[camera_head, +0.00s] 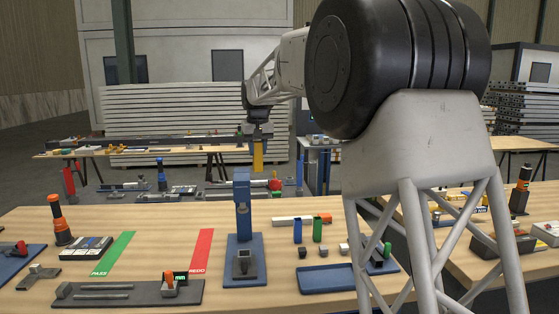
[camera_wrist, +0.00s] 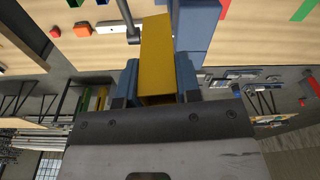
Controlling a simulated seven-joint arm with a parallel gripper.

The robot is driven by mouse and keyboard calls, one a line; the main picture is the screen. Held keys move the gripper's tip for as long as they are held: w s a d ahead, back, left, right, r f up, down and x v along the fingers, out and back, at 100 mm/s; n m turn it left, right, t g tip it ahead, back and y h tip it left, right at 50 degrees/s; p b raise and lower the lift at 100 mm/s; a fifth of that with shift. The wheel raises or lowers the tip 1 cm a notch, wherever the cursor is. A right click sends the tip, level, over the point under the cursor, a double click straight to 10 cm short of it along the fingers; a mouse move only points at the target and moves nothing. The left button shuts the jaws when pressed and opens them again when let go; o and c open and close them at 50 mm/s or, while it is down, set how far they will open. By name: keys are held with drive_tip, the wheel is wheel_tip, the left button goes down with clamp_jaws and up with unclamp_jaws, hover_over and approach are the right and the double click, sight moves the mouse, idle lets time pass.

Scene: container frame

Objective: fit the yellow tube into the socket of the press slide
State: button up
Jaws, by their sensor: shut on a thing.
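The yellow tube (camera_head: 258,155) hangs roughly upright from my gripper (camera_head: 258,137), above table height. In the wrist view the square-sided yellow tube (camera_wrist: 158,50) sits between the blue fingers of my gripper (camera_wrist: 160,82), which is shut on it. The blue press (camera_head: 242,190) stands on the near table, with a dark grey block with a square opening, seemingly the slide's socket (camera_head: 244,262), low on its base. In the head view the tube is up and right of the press head, apart from the socket; its depth is unclear. A blue post, likely the press (camera_wrist: 197,25), shows beside the tube in the wrist view.
Right of the press are a blue tray (camera_head: 325,279), a blue tube (camera_head: 297,231), a green tube (camera_head: 317,230) and small blocks. Left are green (camera_head: 113,254) and red (camera_head: 201,251) strips. A grey fixture plate (camera_head: 128,293) lies in front.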

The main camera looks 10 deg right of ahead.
drive_tip(key=s+a+r, duration=0.2)
drive_tip(key=s+a, duration=0.1)
drive_tip(key=a, duration=0.7)
drive_tip(key=s+a+r, duration=0.3)
drive_tip(key=s+a, duration=0.1)
drive_tip(key=a, duration=0.5)
drive_tip(key=d+f+m, duration=0.1)
drive_tip(key=d+f, duration=0.5)
drive_tip(key=f, duration=0.6)
drive_tip(key=d+f, duration=0.7)
drive_tip(key=f, duration=0.6)
drive_tip(key=shift+d+f+m, duration=0.15)
drive_tip(key=shift+f+m, duration=0.05)
drive_tip(key=shift+m, duration=0.2)
drive_tip(key=shift+s, duration=0.1)
drive_tip(key=shift+f, duration=2.8)
drive_tip(key=shift+f, duration=1.85)
